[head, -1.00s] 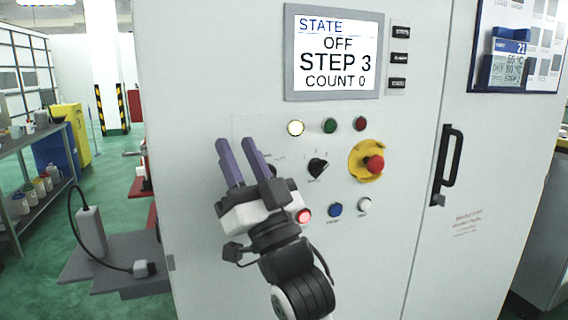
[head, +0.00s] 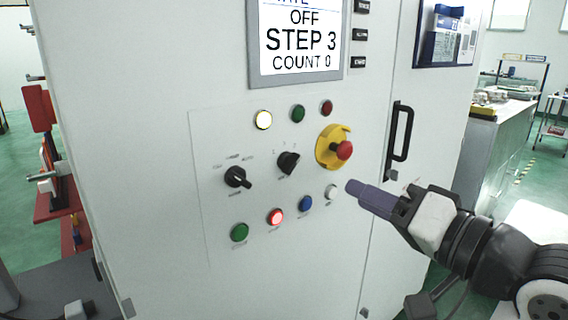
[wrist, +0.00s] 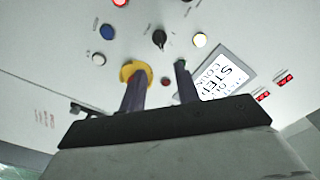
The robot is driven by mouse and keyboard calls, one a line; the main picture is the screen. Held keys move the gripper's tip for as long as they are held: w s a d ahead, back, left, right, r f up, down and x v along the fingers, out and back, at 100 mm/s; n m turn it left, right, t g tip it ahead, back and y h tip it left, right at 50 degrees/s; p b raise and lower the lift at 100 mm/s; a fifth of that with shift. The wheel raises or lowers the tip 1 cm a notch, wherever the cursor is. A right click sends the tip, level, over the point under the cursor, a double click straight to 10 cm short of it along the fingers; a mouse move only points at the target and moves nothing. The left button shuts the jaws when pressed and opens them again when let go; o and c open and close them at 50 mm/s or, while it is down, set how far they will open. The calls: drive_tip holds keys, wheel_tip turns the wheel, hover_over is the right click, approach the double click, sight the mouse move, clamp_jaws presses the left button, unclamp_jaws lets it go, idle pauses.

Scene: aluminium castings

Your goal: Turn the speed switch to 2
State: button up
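The speed switch (head: 289,162) looks to be the right of two black rotary knobs on the white cabinet panel, with small position marks above it. Its handle lies slanted, and I cannot tell surely which mark it points to. It also shows in the wrist view (wrist: 159,38), beyond the fingertips. My gripper (head: 354,187) is right of the switch and slightly lower, apart from it, by the white button. In the wrist view my gripper (wrist: 160,68) has its two purple fingers apart with nothing between them.
A yellow-collared red emergency button (head: 342,150) sits right of the switch. The mode-like left knob (head: 237,177), lamps and a lit red button (head: 275,217) surround it. The display (head: 299,42) reads OFF, STEP 3, COUNT 0. A black door handle (head: 399,140) projects at right.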

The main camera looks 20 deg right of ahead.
sight(296, 164)
drive_tip(key=p+x, duration=0.3)
drive_tip(key=x, duration=1)
drive_tip(key=shift+w, duration=0.2)
drive_tip(key=shift+c, duration=0.4)
clamp_jaws()
